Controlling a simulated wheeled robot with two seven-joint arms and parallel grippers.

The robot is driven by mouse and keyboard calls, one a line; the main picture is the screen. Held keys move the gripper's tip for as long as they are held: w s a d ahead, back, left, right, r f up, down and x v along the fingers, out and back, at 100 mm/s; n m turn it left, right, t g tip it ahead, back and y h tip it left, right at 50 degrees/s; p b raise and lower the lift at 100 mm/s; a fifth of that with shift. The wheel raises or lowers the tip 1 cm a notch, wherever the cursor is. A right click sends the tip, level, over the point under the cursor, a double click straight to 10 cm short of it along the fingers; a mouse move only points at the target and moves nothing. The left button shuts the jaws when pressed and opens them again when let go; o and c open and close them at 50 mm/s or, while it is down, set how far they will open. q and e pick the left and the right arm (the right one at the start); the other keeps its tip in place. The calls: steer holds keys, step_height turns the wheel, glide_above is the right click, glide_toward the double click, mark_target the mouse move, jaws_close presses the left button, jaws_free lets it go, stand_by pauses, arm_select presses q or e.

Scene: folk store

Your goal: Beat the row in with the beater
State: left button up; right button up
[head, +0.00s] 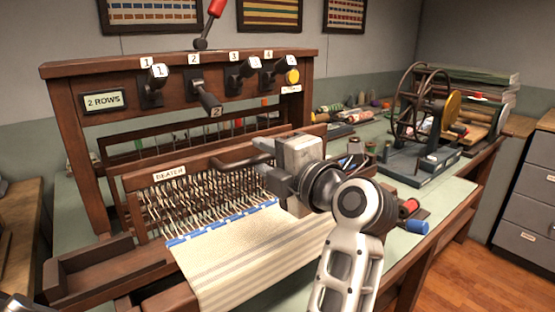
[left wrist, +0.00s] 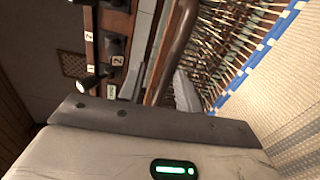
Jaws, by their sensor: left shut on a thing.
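The loom's beater (head: 205,160) is a brown wooden frame labelled BEATER, with a dark curved handle (head: 243,160) on its top bar. My left gripper (head: 278,150) is shut on this handle near its right part. In the left wrist view the handle (left wrist: 172,45) runs down to the grey fingers (left wrist: 184,92). The blue row (head: 222,222) lies in dashes along the edge of the cream striped cloth (head: 255,245), just in front of the heddle-like threads. The row also shows in the left wrist view (left wrist: 262,48).
Numbered levers hang on the loom's upper beam (head: 190,62); lever 2 (head: 208,102) points lower than the others. A sign (head: 103,101) reads 2 ROWS. A blue-ended shuttle (head: 416,226) and red spool (head: 408,207) lie right of the cloth. A spinning wheel (head: 425,110) stands behind.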

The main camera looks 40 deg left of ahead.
mark_target(254, 157)
arm_select(q)
steer(key=shift+m+t, duration=0.3)
steer(key=shift+m, duration=0.1)
steer(key=x, duration=0.1)
steer(key=p+x, duration=0.1)
steer(key=x, duration=0.1)
steer(key=p+x, duration=0.1)
steer(key=x, duration=0.1)
steer(key=shift+a+f, duration=0.15)
steer(key=shift+f, duration=0.25)
steer(key=shift+c, duration=1.1)
steer(key=shift+o, duration=0.5)
steer(key=shift+w+a, duration=0.1)
steer(key=shift+a, duration=0.2)
steer(key=shift+w+a, duration=0.1)
steer(key=shift+a, duration=0.15)
steer(key=shift+c, duration=0.4)
